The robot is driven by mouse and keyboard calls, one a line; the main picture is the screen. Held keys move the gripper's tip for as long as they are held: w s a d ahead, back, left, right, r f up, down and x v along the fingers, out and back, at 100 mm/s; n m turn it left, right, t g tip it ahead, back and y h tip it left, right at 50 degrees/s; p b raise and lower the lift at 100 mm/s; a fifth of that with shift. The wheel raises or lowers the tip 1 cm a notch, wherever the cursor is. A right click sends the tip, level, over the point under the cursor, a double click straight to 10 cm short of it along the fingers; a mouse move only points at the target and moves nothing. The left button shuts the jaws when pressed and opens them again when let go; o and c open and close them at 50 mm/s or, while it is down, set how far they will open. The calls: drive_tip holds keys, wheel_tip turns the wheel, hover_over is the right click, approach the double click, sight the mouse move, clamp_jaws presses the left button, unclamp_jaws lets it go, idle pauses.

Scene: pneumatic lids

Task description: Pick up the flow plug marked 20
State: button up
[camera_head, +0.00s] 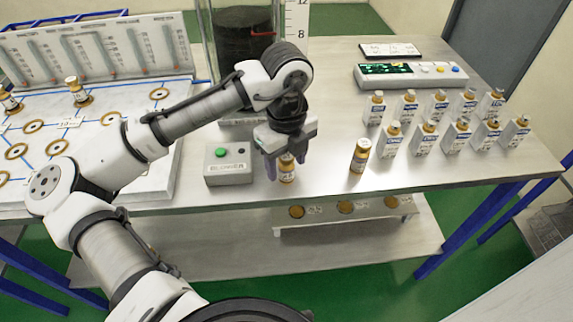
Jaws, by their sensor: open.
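Two flow plugs with amber and white bands stand on the steel table. One flow plug (287,175) stands at my gripper (285,163), near the table's front edge. Another flow plug (360,156) stands to the right, apart from the gripper. My gripper is open and points down, with its fingers at the upper part of the nearer plug. The top of that plug is partly hidden by the gripper. I cannot read the markings on either plug, so I cannot tell which is marked 20. I cannot tell whether the fingers touch the plug.
A blower box (228,164) with a green button stands left of the gripper. Several white bottles (440,122) stand at the right, before a control panel (410,74). A white board (85,130) with ringed holes and plugs lies left. A low shelf (345,217) holds amber discs.

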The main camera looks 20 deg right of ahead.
drive_tip(key=shift+f, duration=1.15)
drive_tip(key=c, duration=1.2)
